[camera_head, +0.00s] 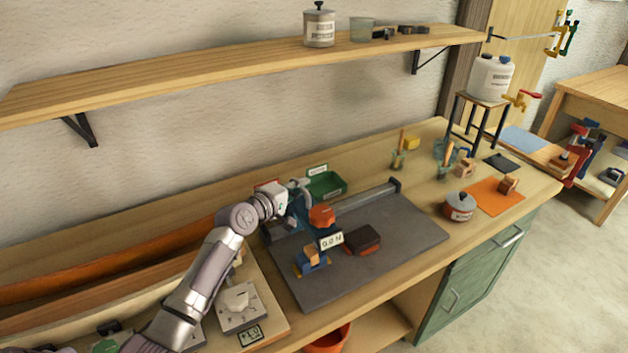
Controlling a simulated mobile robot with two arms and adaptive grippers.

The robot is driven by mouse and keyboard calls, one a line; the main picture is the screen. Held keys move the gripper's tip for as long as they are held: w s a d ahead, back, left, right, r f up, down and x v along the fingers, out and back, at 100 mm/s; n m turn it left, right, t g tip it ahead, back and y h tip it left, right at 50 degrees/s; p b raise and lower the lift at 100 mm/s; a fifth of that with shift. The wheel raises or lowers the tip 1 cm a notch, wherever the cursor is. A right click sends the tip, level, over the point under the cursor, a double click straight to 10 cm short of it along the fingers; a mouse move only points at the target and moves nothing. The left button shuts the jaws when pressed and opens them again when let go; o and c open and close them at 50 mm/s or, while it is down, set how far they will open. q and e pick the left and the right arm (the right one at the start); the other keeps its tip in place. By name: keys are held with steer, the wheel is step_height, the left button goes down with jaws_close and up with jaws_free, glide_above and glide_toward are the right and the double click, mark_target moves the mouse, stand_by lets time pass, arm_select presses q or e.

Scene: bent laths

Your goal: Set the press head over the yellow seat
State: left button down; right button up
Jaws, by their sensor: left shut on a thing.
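My left gripper (304,203) reaches in from the left, over the back left of a dark grey plate. It is shut, apparently on the press head, whose orange-red body (321,215) shows just in front of the fingers; the exact contact is hidden. A rail (368,196) runs from behind the head to an end stop (397,187) at right. Nearer the front, a small blue stand with a wooden block (312,256) on it has a yellow part (298,271) low on its left, perhaps the yellow seat. The head is behind this stand. My right gripper is not in view.
A "0.0 N" display (331,241) and a dark red-brown block (363,241) stand on the grey plate (405,226). A green tray (326,186) is behind. A lidded pot (459,206) and orange mat (494,196) lie right. The plate's right part is clear.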

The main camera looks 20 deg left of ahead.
arm_select(q)
steer(key=shift+s+a+f, duration=0.1)
steer(key=shift+s+a, duration=0.3)
steer(key=shift+s, duration=0.1)
steer(key=shift+s+a, duration=0.25)
steer(key=shift+s, duration=0.05)
steer(key=shift+s+a, duration=0.2)
steer(key=shift+s, duration=0.1)
steer(key=c, duration=1.4)
jaws_free()
steer(key=shift+a, duration=0.1)
steer(key=shift+c, duration=0.2)
steer(key=v, duration=1.2)
steer(key=shift+s+a, duration=0.2)
steer(key=shift+s, duration=0.05)
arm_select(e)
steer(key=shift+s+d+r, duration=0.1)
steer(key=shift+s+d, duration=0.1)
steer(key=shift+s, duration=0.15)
